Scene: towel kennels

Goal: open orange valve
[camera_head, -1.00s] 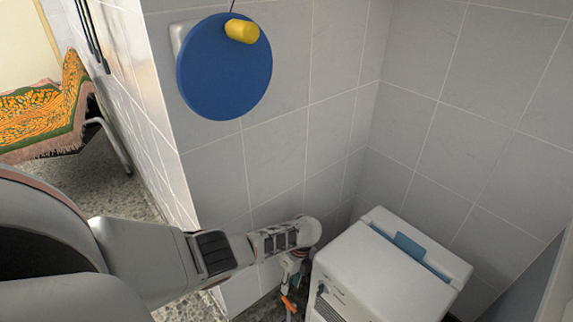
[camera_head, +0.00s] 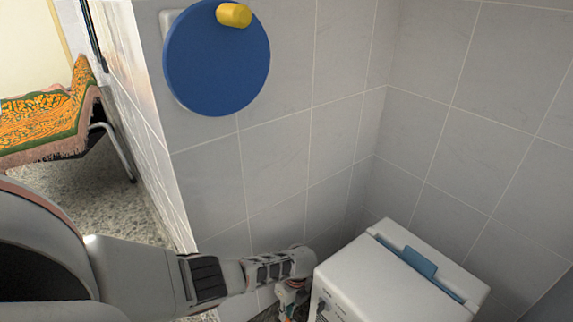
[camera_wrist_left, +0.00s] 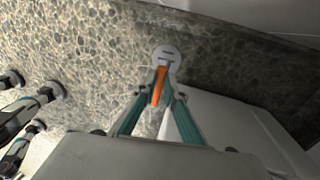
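The orange valve (camera_wrist_left: 158,86) shows in the left wrist view as a narrow orange handle in front of a round white plate on the stone-patterned surface. My left gripper (camera_wrist_left: 164,82) has its two teal fingers converging on the handle, one on each side, and appears shut on it. Exact contact at the fingertips is too small to see. In the head view my left gripper (camera_head: 290,294) points down beside the white box, low in the picture, and my arm partly hides it. My right gripper is not in view.
A white box (camera_head: 380,285) with a blue part on top stands close to the right of my left gripper. A blue disc (camera_head: 215,65) with a yellow knob hangs on the tiled wall above. A bench with a patterned towel (camera_head: 45,120) is at the left.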

